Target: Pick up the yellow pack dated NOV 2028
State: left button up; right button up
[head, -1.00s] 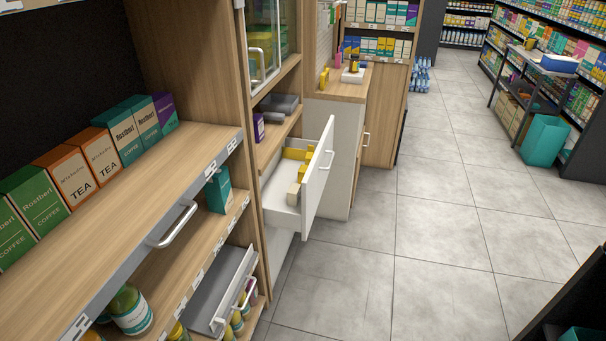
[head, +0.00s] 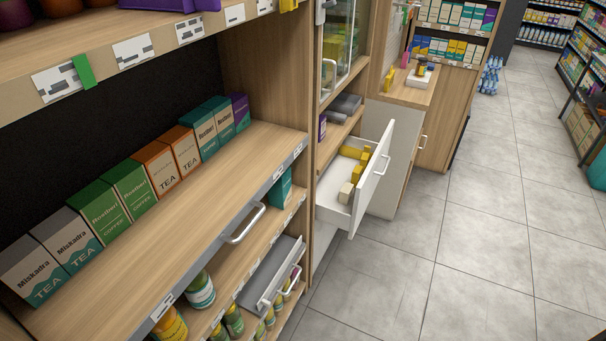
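Several yellow packs (head: 351,153) lie in an open white drawer (head: 336,213) of the cabinet right of the shelf unit. A paler, cream-coloured box (head: 346,192) lies at the drawer's near end. Another yellow item (head: 389,79) stands on the wooden counter behind the drawer. The packs are too small here for any date to be read. Neither of my grippers is in view.
A wooden shelf (head: 193,225) at left holds a row of tea and coffee boxes (head: 127,190). Jars (head: 200,290) and a grey tray (head: 268,272) are on the shelf below. The drawer front (head: 373,178) juts into the aisle. The tiled floor (head: 460,240) at right is clear.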

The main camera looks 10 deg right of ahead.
aim_at(357, 172)
jog(key=i+l+u, duration=0.1)
jog(key=l+u, duration=0.25)
jog(key=i+l+u, duration=0.1)
jog(key=u, duration=0.25)
jog(key=l+u, duration=0.6)
jog(key=l, duration=0.25)
jog(key=l+u, duration=0.25)
jog(key=l, duration=0.3)
jog(key=l+u, duration=0.1)
jog(key=l, duration=0.45)
jog(key=k+l, duration=0.1)
jog(key=l, duration=0.45)
jog(key=k+l+u, duration=0.15)
jog(key=l, duration=0.4)
jog(key=l+u, duration=0.1)
jog(key=l, duration=0.4)
jog(key=k+l, duration=0.1)
jog(key=l, duration=1)
jog(key=i+l, duration=0.25)
